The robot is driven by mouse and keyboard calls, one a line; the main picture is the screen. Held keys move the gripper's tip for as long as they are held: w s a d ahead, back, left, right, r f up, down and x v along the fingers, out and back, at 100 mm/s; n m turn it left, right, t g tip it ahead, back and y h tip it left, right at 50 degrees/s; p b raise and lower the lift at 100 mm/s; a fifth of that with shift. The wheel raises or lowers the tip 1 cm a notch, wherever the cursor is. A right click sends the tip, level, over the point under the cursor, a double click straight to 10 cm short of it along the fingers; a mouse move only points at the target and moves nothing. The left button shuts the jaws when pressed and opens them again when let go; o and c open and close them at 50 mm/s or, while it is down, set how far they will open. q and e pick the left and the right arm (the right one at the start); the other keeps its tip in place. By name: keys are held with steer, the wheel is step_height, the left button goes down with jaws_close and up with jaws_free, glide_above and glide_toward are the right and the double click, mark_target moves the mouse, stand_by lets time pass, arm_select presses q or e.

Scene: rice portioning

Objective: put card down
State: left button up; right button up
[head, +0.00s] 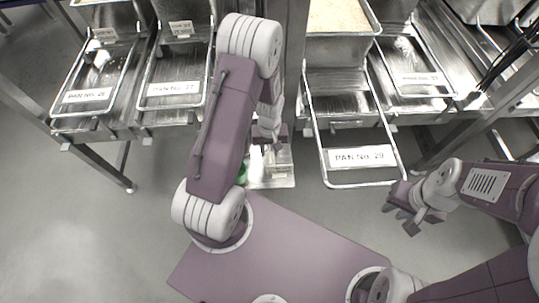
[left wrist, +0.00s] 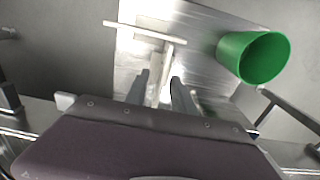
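In the left wrist view, a pale T-shaped thing (left wrist: 145,33), possibly the card with a holder, shows over a metal plate (left wrist: 205,30). Its stem lies between the two dark fingers of my left gripper (left wrist: 162,90). I cannot tell whether the fingers press on it or whether it rests on the plate. In the head view my left gripper (head: 268,132) is above the small metal stand (head: 272,183), partly hidden by my arm. My right gripper (head: 415,218) looks open and empty over the floor at the right.
A green cup (left wrist: 253,57) stands right of the fingers, mostly hidden in the head view (head: 243,173). Steel racks hold labelled pans, including PAN No. 29 (head: 332,182), PAN No. 27 (head: 150,118) and another at the left (head: 62,106). A rice-filled container (head: 340,17) sits at the back.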

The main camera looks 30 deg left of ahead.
arm_select(q)
steer(key=shift+f, duration=0.15)
jaws_close()
step_height(320, 180, up, 10)
steer(key=p, duration=0.2)
steer(key=shift+f+p, duration=0.15)
steer(key=shift+p, duration=0.15)
steer(key=shift+r, duration=0.45)
